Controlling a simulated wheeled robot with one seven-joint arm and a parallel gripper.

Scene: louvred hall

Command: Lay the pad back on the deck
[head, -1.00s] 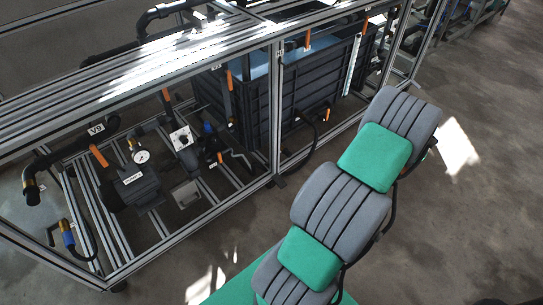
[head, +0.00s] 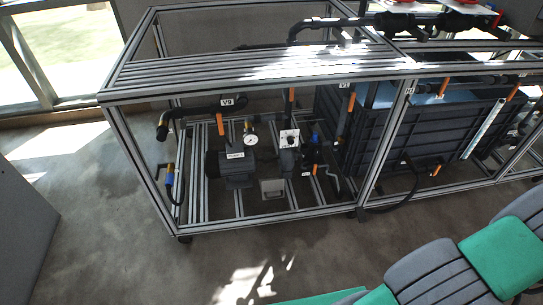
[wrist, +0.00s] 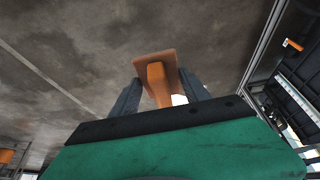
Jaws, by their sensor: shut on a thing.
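In the wrist view, my gripper (wrist: 160,92) has its two dark fingers on either side of an orange pad (wrist: 155,66), which shows a flat plate with a block-like grip. The fingers are shut on the grip, and the concrete floor shows behind it. My gripper and the pad are outside the head view. The deck seems to be the slatted grey top (head: 250,68) of the metal frame in the head view. No pad shows on its visible part.
Below the slats are a pump (head: 230,165), a gauge (head: 250,140) and pipes with orange handles. A dark ribbed tank (head: 370,140) stands to their right. Red-topped fittings (head: 395,20) rise at the back right. The floor (head: 110,230) at front left is clear.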

